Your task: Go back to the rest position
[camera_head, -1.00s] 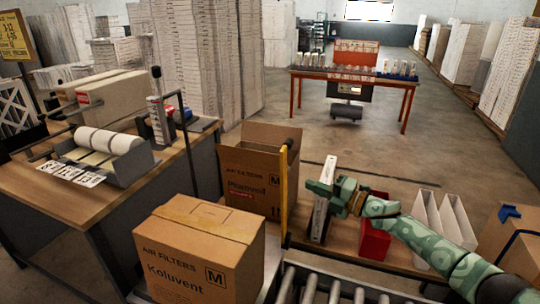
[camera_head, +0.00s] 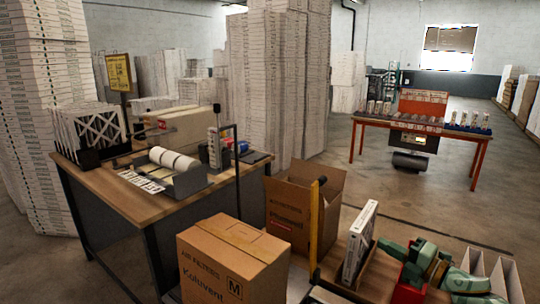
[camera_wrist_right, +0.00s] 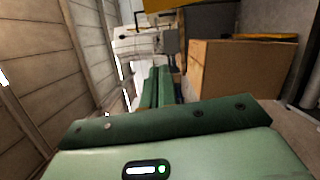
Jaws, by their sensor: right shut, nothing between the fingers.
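My right gripper (camera_head: 418,250) is at the lower right of the head view, with its green patterned arm coming in from the right. It is shut and empty, above the red bin (camera_head: 408,290). It is to the right of a white boxed filter (camera_head: 360,242) that stands upright, a little tilted, in a brown holder. A gap separates them. In the right wrist view the two green fingers (camera_wrist_right: 158,88) lie together with nothing between them. My left gripper is in no view.
An open carton (camera_head: 290,215) and a closed Koluvent carton (camera_head: 230,265) stand left of the filter. A yellow post (camera_head: 315,225) rises between carton and filter. White dividers (camera_head: 490,275) stand right of the arm. A wooden bench (camera_head: 120,195) with label rolls is at left.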

